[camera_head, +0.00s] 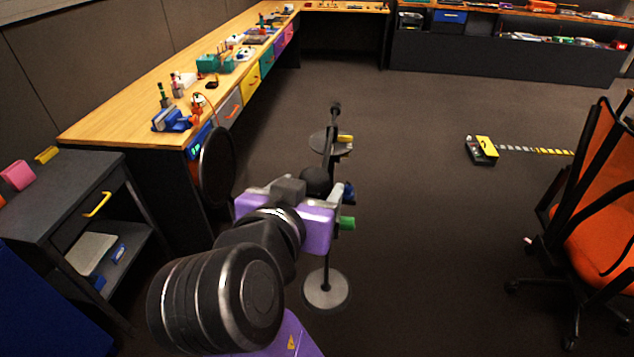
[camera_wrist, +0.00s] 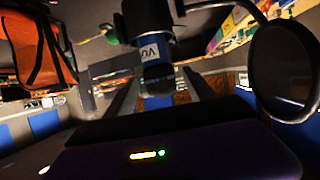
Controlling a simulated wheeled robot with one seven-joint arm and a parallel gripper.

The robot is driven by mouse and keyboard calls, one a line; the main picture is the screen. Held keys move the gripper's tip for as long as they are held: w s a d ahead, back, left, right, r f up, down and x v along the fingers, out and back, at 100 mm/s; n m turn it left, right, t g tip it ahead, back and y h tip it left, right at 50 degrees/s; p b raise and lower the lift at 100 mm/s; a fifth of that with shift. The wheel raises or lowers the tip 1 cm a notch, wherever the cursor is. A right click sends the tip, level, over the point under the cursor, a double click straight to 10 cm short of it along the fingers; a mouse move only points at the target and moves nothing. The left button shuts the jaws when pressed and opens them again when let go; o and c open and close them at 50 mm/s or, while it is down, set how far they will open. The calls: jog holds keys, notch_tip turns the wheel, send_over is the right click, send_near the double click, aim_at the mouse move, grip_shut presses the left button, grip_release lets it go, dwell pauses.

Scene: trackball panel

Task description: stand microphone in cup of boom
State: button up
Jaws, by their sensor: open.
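The microphone shows in the wrist view as a dark upright-looking cylinder (camera_wrist: 148,18) with a blue band and a white label. Its lower end in that picture lies between the two fingers of my gripper (camera_wrist: 160,82), with gaps on both sides. In the head view a black ball (camera_head: 316,180), probably its head, shows just beyond my gripper (camera_head: 315,200). My gripper is open. The boom stand has a round base (camera_head: 326,291) and a dark pole (camera_head: 334,118). I cannot make out the cup; my gripper hides the middle of the stand.
A round black screen (camera_head: 216,168) stands left of my gripper and also shows in the wrist view (camera_wrist: 283,70). A round shelf (camera_head: 322,141) is on the stand. A long wooden bench (camera_head: 130,110) is left, an orange chair (camera_head: 600,200) right. Floor between is mostly clear.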

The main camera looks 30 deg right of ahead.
jog(key=v, duration=0.6)
jog(key=shift+a+r, duration=0.1)
dwell(0.3)
